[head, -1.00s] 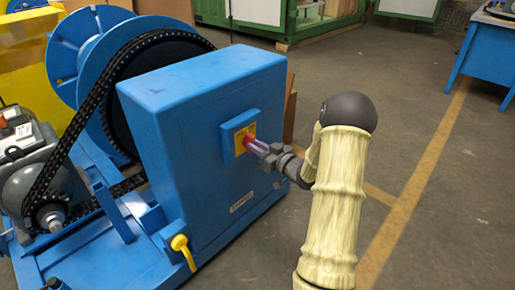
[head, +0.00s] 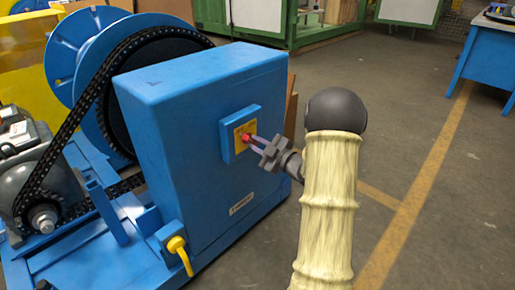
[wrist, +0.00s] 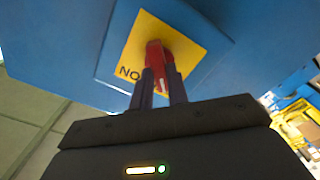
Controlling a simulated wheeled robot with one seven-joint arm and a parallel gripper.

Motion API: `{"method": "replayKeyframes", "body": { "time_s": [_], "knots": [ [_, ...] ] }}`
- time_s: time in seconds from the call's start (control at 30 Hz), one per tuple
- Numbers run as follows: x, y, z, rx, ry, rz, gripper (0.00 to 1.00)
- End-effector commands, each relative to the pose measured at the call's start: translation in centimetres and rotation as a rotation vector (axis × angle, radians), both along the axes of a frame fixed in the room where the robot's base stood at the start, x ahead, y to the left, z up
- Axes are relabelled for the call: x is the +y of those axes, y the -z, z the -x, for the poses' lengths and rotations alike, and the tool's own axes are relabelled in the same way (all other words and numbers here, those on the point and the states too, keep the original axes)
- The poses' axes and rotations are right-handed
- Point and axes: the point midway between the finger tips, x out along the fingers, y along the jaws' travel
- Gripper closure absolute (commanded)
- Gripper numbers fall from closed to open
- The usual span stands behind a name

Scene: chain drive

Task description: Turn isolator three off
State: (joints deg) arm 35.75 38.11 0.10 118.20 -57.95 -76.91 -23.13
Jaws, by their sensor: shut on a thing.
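The isolator is a red rotary handle (head: 247,138) on a yellow plate (head: 239,142), set in a blue box on the side of a large blue cabinet (head: 205,185). In the wrist view the red handle (wrist: 155,58) stands out from the yellow plate (wrist: 185,55). Part of the lettering, "NO", shows at the plate's left; the rest is hidden. My gripper (head: 253,142) reaches the handle from the right. In the wrist view its two fingers (wrist: 159,80) are closed on either side of the handle. The finger tips partly hide the handle's lower end.
A yellow-handled part (head: 177,245) sticks out at the cabinet's lower left corner. A chain drive with a blue wheel (head: 75,65) and a motor (head: 25,170) stand at left. A blue table (head: 490,55) is at far right. The floor (head: 430,150) to the right is clear.

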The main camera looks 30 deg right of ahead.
Motion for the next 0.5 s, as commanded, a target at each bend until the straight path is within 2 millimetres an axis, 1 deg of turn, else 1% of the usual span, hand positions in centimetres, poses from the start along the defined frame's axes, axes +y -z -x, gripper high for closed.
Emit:
{"method": "replayKeyframes", "body": {
  "time_s": [0.03, 0.5],
  "knots": [
    [-0.05, 0.46, 0.11, 0.003, 0.001, 0.014, 1.00],
    [-0.07, 0.35, 0.12, -0.009, 0.001, 0.049, 1.00]
  ]
}}
